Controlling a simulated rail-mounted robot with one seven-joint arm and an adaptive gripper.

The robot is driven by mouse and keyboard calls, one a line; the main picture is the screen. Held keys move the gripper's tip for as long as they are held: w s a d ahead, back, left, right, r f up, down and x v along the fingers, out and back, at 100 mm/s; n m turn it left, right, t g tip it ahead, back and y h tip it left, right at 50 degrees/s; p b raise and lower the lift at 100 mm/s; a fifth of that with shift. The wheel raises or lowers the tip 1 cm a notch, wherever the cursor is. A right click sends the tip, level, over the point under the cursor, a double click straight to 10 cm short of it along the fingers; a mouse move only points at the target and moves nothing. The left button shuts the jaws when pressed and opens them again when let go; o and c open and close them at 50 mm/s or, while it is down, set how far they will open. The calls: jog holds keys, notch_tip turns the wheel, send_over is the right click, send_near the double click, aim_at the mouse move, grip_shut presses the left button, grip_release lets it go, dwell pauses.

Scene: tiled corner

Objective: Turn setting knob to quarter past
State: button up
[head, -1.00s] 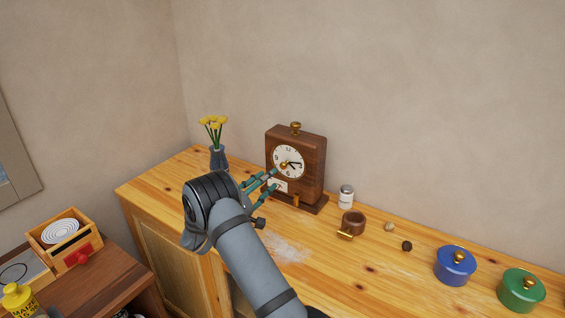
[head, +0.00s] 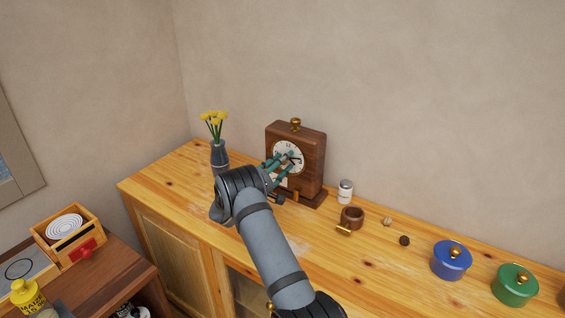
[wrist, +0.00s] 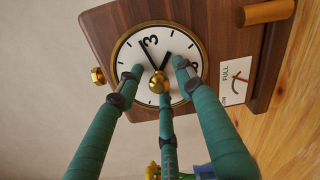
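The wooden clock (head: 312,160) stands on the cabinet top, its dial (wrist: 180,30) partly covered by my fingers. In the wrist view the clock lies sideways, with the 3 at the top. A brass knob (wrist: 158,82) sticks out from the middle of the dial. The long dark hand (wrist: 147,53) points close to the 3, and the short hand (wrist: 167,58) leans more toward the 6. My gripper (wrist: 157,76) has its three teal fingers spread around the knob, without clear contact. In the head view my gripper (head: 282,160) is in front of the dial.
A second brass knob (wrist: 97,76) sits on the clock's top, and a FULL gauge (wrist: 236,80) is below the dial. A vase of yellow flowers (head: 219,155) stands left.

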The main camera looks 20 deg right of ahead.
jog(key=shift+c, duration=1.2)
grip_shut()
jog(key=shift+f, duration=0.1)
jog(key=m+b, duration=0.1)
jog(key=b, duration=0.2)
jog(key=shift+a+f, duration=0.1)
jog(key=shift+f, duration=0.2)
jog(key=m+b, duration=0.1)
jog(key=b, duration=0.1)
jog(key=shift+r+b, duration=0.15)
jog(key=shift+b, duration=0.25)
jog(key=shift+r+m, duration=0.2)
jog(key=shift+m, duration=0.2)
jog(key=shift+r, duration=0.1)
jog(key=shift+o, duration=1.4)
grip_release()
